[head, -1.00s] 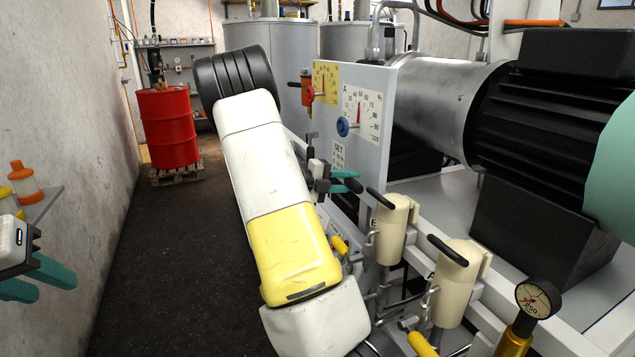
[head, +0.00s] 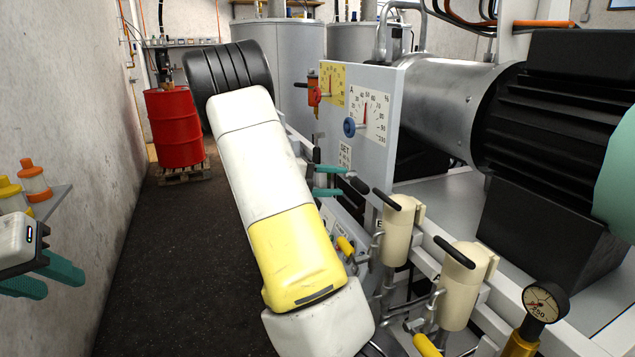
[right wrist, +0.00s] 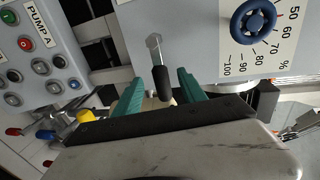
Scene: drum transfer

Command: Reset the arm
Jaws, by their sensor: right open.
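My right gripper (head: 336,180) is at the machine's front, below the white dial panel (head: 379,120). Its teal fingers are apart. A lever with a black grip (head: 358,185) is just off the fingertips. In the right wrist view the black grip (right wrist: 162,84) shows between the open fingers of the right gripper (right wrist: 160,92), with a gap on both sides. My white and yellow right arm fills the middle of the head view and hides part of the machine. My left gripper (head: 46,279) is at the far left, empty, its teal fingers apart.
Two cream cylinders with black handles (head: 398,230) (head: 458,285) and a pressure gauge (head: 545,303) stand at the right. A button panel (right wrist: 38,55) is beside the right gripper. A red drum (head: 175,130) stands on a pallet behind. The dark floor (head: 165,270) at left is clear.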

